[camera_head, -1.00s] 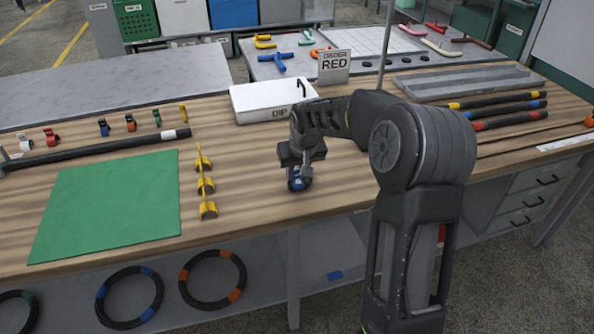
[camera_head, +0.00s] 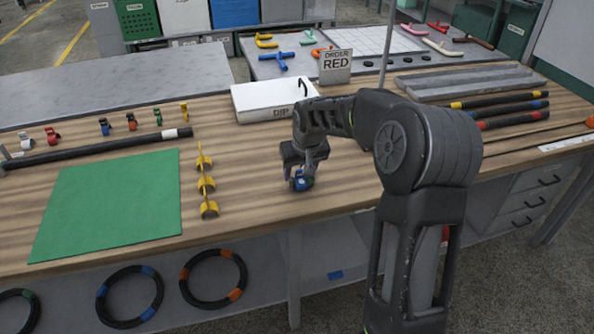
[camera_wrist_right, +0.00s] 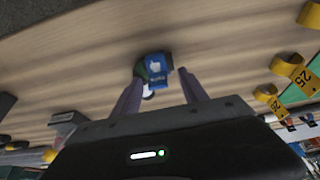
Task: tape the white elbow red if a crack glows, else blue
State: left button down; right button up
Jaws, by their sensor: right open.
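A small blue object (camera_head: 305,184) with a white hand mark stands on the wooden bench. It also shows in the right wrist view (camera_wrist_right: 156,68), with a small white part below it. My right gripper (camera_head: 298,181) is over it. In the wrist view my right gripper (camera_wrist_right: 161,92) has its fingers apart, one on each side of the blue object. I cannot tell whether they touch it. A pale cream fitting (camera_head: 440,48) lies on the far table; I cannot tell whether it is the white elbow. No glowing crack shows. My left gripper is out of view.
A white DIP box (camera_head: 262,100) and an ORDER RED sign (camera_head: 336,67) stand behind my right gripper. Yellow holders (camera_head: 206,186) and a green mat (camera_head: 110,205) lie left. Banded hoses (camera_head: 505,110) lie right. Bench wood between the holders and gripper is clear.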

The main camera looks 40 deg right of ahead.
jog(key=v, duration=0.7)
jog(key=shift+a+r, duration=0.2)
jog(key=shift+r, duration=0.05)
jog(key=shift+w, duration=0.1)
